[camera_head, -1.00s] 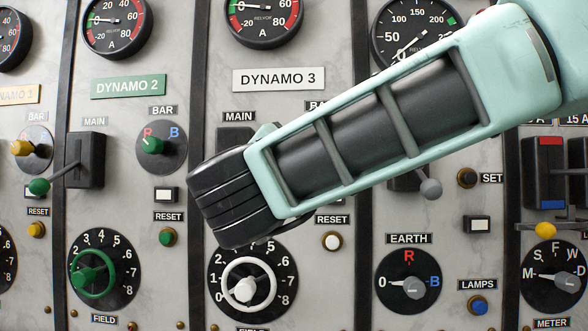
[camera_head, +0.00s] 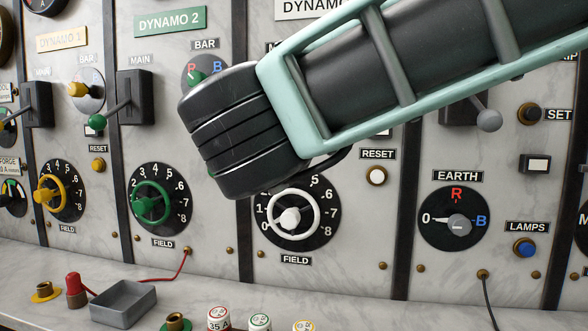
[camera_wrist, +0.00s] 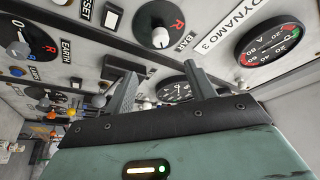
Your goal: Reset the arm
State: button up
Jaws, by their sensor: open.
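My gripper (camera_wrist: 160,73) shows in the wrist view with its two dark fingers apart and nothing between them. They point toward the panel, near the Dynamo 3 part; I cannot tell whether they touch anything. In the head view my arm crosses from the upper right, and its black wrist end covers part of the panel above the white field wheel (camera_head: 290,217); the fingers are hidden there. The Dynamo 3 label (camera_wrist: 216,37) and a round gauge (camera_wrist: 272,50) are on the right in the wrist view.
The panel has knobs, levers and buttons, such as the green field wheel (camera_head: 152,206) and the earth knob (camera_head: 459,224). A ledge below holds a grey tray (camera_head: 122,302), a red plug (camera_head: 74,290) and fuses (camera_head: 218,319). A black cable (camera_head: 489,300) hangs at right.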

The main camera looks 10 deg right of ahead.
jog(key=w+a+f+n+y+p, duration=0.2)
jog(key=a+f+n+y, duration=0.1)
jog(key=a+n+y, duration=0.5)
jog(key=w+a+f+n+y+p, duration=0.1)
jog(key=a+f+n+y+p, duration=0.2)
jog(key=n+y, duration=0.5)
jog(key=s+a+f+n+g+y+p, duration=0.1)
jog(key=s+f+n+g+y, duration=0.15)
jog(key=f+g, duration=0.2)
jog(key=s+a+f+n+g+y+p, duration=0.1)
jog(key=s+a+f+n+g+y, duration=0.15)
jog(key=f, duration=0.35)
jog(key=s+d+f+n+g+h+p, duration=0.1)
jog(key=s+d+f+g+h, duration=0.3)
jog(key=s+d, duration=0.5)
jog(key=s+d+f+n+g+h+p, duration=0.1)
jog(key=s+d+f+n+g+h, duration=0.1)
jog(key=s+d+f+g+h, duration=0.2)
jog(key=s+d+f+g, duration=0.2)
jog(key=s+d+f, duration=0.2)
jog(key=shift+s+d+f+p, duration=0.35)
jog(key=shift+d+f+p, duration=0.05)
